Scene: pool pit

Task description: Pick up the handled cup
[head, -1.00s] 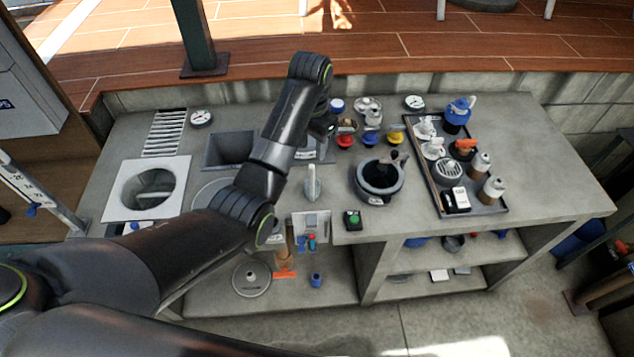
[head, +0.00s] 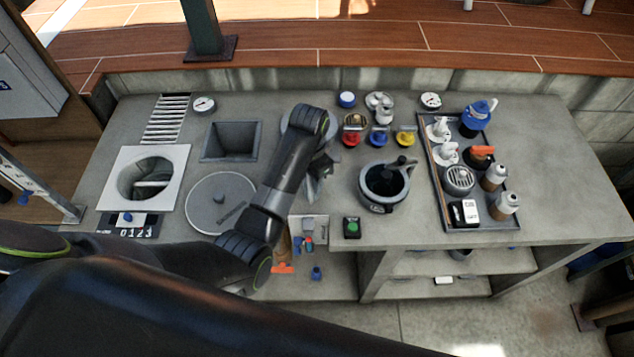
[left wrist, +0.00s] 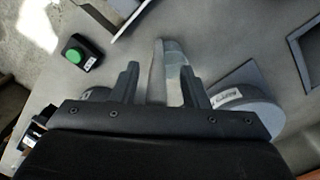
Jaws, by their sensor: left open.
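My left gripper (head: 322,172) is low over the counter, largely hidden by its own arm in the head view. In the left wrist view its fingers (left wrist: 160,74) stand apart, open. A pale grey, tapered piece (left wrist: 173,62) shows between and beyond them; it may be the handled cup, but I cannot make out a handle or whether the fingers touch it. A small silver jug-like piece (head: 384,115) stands at the back of the counter. My right gripper is not in view.
A dark round pot (head: 372,203) stands right of my gripper, and a green-button box (head: 352,228) sits near the front edge. A tray (head: 432,190) of bottles and fittings is farther right. A round lid (head: 205,205) and square basin (head: 250,130) lie left.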

